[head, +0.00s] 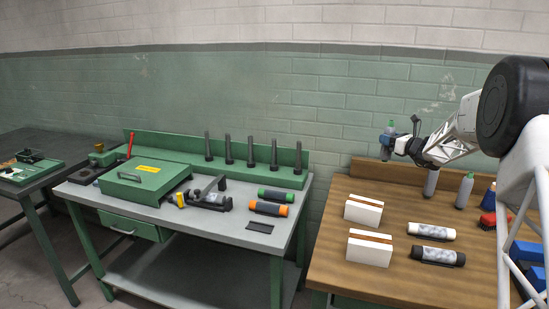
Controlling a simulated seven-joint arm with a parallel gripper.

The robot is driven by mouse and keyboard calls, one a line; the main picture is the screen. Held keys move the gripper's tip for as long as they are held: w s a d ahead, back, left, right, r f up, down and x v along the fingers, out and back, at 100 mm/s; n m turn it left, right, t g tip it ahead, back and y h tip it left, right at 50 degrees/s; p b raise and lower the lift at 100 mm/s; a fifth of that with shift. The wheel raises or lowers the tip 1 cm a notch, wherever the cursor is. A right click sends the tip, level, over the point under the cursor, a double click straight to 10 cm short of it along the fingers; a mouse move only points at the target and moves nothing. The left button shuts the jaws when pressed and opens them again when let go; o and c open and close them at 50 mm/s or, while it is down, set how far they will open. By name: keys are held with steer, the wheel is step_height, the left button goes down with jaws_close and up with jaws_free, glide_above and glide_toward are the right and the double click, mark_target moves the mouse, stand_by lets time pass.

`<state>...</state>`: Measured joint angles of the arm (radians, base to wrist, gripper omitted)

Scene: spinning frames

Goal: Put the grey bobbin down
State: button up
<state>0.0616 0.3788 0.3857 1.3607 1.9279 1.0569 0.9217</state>
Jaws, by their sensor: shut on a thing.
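My gripper (390,142) is shut on a small upright grey bobbin (388,132) with a green top, held in the air above the back left of the wooden table (330,230). The gripper's fingers hide part of the bobbin, and its lower end is hard to make out. Below and to the right, a grey bottle-like piece (431,183) stands on the wooden table. Another grey piece with a green top (465,189) stands beside it.
A red brush (488,221) and blue items are at right. The grey bench (240,228) carries a green case (146,180), lying bobbins (272,194) and several upright pegs (251,152).

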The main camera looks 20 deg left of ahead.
steer(key=shift+a, duration=0.1)
steer(key=s+a+f+n+g+y, duration=0.25)
steer(key=s+a+f, duration=0.35)
steer(key=s+a, duration=0.85)
steer(key=s+a+f+n+g+y, duration=0.15)
steer(key=s+a+f+g, duration=0.3)
steer(key=s+a, duration=1)
steer(key=s+a+f+n+g, duration=0.1)
steer(key=s+a+f, duration=0.1)
steer(key=s, duration=0.5)
steer(key=s+a+f+n+g, duration=0.1)
steer(key=s+a+f, duration=0.1)
steer(key=s, duration=0.5)
steer(key=shift+s+a+n+g, duration=0.2)
steer(key=shift+a+n+g, duration=0.1)
steer(key=shift+a, duration=0.25)
steer(key=shift+w+f, duration=0.1)
steer(key=w+a+f, duration=0.1)
steer(key=w+a, duration=0.7)
steer(key=w, duration=0.5)
steer(key=shift+w+a+f, duration=0.15)
steer(key=shift+a+f, duration=0.1)
steer(key=shift+a, duration=0.1)
steer(key=shift+f, duration=0.1)
steer(key=shift+f, duration=1.65)
